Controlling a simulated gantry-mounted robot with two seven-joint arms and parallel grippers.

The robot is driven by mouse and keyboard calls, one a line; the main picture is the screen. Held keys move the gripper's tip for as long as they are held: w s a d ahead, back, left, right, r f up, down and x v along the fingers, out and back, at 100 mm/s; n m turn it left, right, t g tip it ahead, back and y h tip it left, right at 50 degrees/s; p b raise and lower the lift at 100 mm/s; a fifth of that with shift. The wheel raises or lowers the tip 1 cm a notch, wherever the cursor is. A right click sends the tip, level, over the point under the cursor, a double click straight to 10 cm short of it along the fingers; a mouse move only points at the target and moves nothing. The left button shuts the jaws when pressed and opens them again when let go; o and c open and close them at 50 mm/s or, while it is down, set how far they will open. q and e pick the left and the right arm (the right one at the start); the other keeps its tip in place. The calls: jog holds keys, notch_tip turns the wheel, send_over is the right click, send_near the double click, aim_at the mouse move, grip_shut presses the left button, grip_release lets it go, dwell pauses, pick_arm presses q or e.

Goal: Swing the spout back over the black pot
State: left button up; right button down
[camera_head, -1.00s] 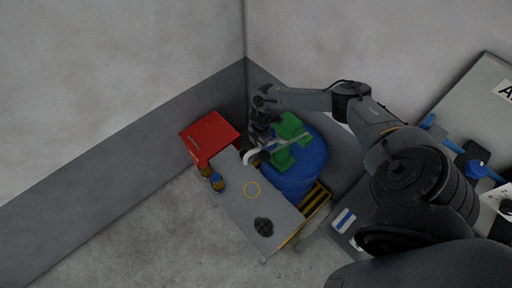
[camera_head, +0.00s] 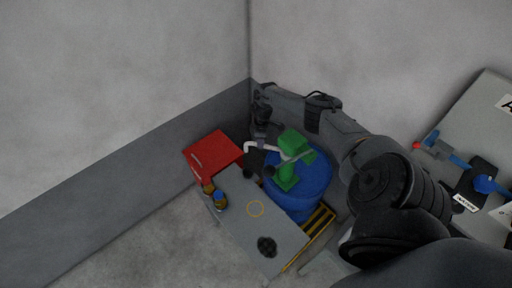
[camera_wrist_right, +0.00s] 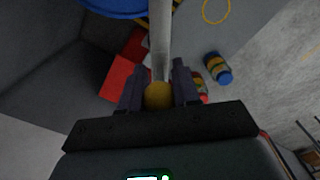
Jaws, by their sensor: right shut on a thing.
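The pale spout (camera_head: 262,147) reaches left from the green pump (camera_head: 292,143) on the blue drum (camera_head: 310,188), and its end bends down. My right gripper (camera_head: 261,141) is shut on the spout near its outer part, at the back of the table. In the right wrist view the spout (camera_wrist_right: 160,40) runs down between the two fingers (camera_wrist_right: 158,88), with a yellow-brown round part there. A dark round item (camera_head: 267,246) at the table's front end may be the black pot; I cannot tell. Dark shapes under the spout are unclear. My left gripper is not in view.
The grey table (camera_head: 238,200) carries a yellow ring (camera_head: 255,209) on a clear stretch. A red box (camera_head: 213,155) stands left of the spout. Walls close in the back corner.

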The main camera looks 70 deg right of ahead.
jog(key=shift+d+m, duration=0.3)
jog(key=shift+d, duration=0.15)
jog(key=c, duration=0.8)
grip_release()
jog(key=shift+d, duration=0.1)
jog(key=shift+c, duration=0.2)
jog(key=shift+r, duration=0.1)
jog(key=shift+r, duration=0.35)
notch_tip(320, 180, up, 9)
jog(key=shift+f, duration=0.2)
jog(key=shift+r, duration=0.65)
